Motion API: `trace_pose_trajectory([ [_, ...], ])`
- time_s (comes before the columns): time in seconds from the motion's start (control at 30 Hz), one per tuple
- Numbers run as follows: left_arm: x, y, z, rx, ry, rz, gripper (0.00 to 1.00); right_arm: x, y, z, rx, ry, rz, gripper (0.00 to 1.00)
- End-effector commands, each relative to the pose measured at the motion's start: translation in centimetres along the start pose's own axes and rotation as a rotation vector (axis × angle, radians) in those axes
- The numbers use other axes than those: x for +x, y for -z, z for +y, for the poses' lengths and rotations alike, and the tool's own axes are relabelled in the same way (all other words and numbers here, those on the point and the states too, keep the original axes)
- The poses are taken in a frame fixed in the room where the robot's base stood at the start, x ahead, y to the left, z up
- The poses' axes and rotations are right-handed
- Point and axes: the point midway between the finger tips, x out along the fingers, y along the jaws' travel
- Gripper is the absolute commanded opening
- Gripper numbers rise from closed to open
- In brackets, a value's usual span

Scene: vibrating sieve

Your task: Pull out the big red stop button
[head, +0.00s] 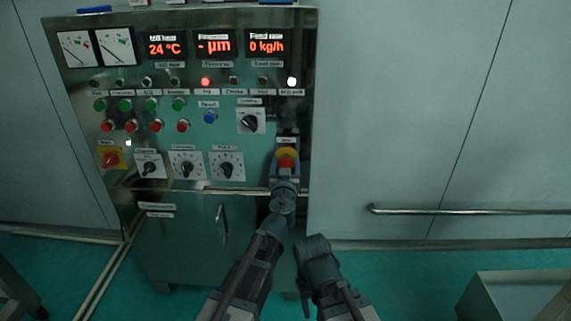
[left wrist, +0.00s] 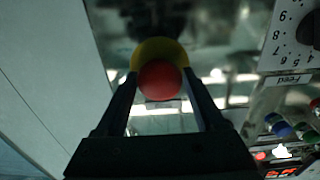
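The big red stop button (head: 287,161) has a round red cap on a yellow collar (head: 285,153), low on the right side of the control panel (head: 140,190). My left gripper (head: 286,167) reaches up to it from below, one finger on each side. In the left wrist view the red cap (left wrist: 160,80) sits between the two spread fingertips (left wrist: 160,76), with the yellow collar behind. The cap's edges come very close to the fingers; contact is not clear. My right arm is at lower centre, below the panel; its fingers cannot be made out.
A rotary knob (head: 250,121) is above and left of the button, with dials (head: 227,167) further left. A cabinet door handle (head: 221,226) is below. A horizontal rail (head: 470,211) runs along the wall at right. A grey box (head: 515,295) stands at lower right.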

Motion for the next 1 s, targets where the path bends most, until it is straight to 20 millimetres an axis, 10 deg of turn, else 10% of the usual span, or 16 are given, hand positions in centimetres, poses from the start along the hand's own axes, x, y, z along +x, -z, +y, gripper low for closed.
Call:
trace_pose_trajectory([
  [0.37,0.0,0.0,0.0,0.0,0.0,0.0,0.0,0.0,0.0,0.0,0.0,0.0,0.0,0.5],
  [1.0,-1.7,0.0,0.0,-0.001,0.001,0.0,0.0,0.0,0.0,0.0,0.0,0.0,0.0,0.5],
])
